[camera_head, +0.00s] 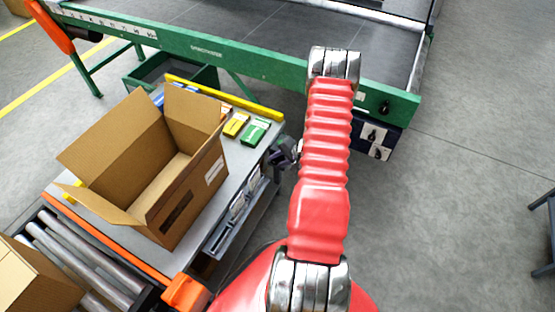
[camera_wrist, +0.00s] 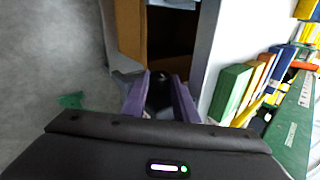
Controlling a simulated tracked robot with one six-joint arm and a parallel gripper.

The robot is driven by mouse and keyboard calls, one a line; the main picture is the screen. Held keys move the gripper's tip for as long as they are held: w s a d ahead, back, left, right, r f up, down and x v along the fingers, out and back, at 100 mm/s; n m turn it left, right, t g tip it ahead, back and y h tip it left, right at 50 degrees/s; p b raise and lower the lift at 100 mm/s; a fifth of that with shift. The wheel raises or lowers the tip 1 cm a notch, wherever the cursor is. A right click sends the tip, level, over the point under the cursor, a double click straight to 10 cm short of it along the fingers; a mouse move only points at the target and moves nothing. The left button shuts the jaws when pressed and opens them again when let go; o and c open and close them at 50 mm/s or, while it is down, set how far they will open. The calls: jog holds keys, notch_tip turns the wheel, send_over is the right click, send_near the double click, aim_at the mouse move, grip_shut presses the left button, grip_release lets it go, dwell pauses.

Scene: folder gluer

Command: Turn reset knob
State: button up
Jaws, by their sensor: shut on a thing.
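My gripper (camera_wrist: 160,90) fills the middle of the wrist view, with two purple fingers close together. They are shut on a small dark round knob (camera_wrist: 160,82), mostly hidden between the fingertips, beside the packing table's edge. No label on it can be read. In the head view my red arm reaches forward, and dark parts of my gripper (camera_head: 287,152) show left of it at the table's right edge. Other black knobs, one of them a knob (camera_head: 384,107) on the green frame's end, are apart from my gripper.
An open cardboard box (camera_head: 196,195) stands on the grey table (camera_head: 243,160), near small green and yellow cartons (camera_head: 255,132). A green conveyor (camera_head: 215,50) runs behind. Rollers (camera_head: 85,262) lie front left. The floor (camera_head: 450,220) at right is mostly clear.

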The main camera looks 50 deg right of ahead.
jog(key=t, duration=0.3)
jog(key=s+f+t+y, duration=0.1)
jog(key=t, duration=0.1)
jog(key=shift+d, duration=0.1)
jog(key=shift+f+m+t+y, duration=0.1)
jog(key=shift+f+t+y, duration=0.15)
jog(key=shift+t, duration=0.7)
jog(key=shift+f+m+t+y, duration=0.15)
jog(key=shift+t+y, duration=0.2)
jog(key=shift+t, duration=0.55)
jog(key=shift+f+m+t+y, duration=0.1)
jog(key=shift+f+t+y, duration=0.15)
jog(key=shift+t, duration=0.7)
jog(key=o, duration=0.7)
jog(key=shift+c, duration=0.2)
jog(key=o, duration=0.4)
jog(key=shift+r+t, duration=0.1)
jog(key=shift+t, duration=0.2)
jog(key=shift+c, duration=0.2)
jog(key=v, duration=1.3)
jog(key=shift+s, duration=0.35)
jog(key=shift+d, duration=0.1)
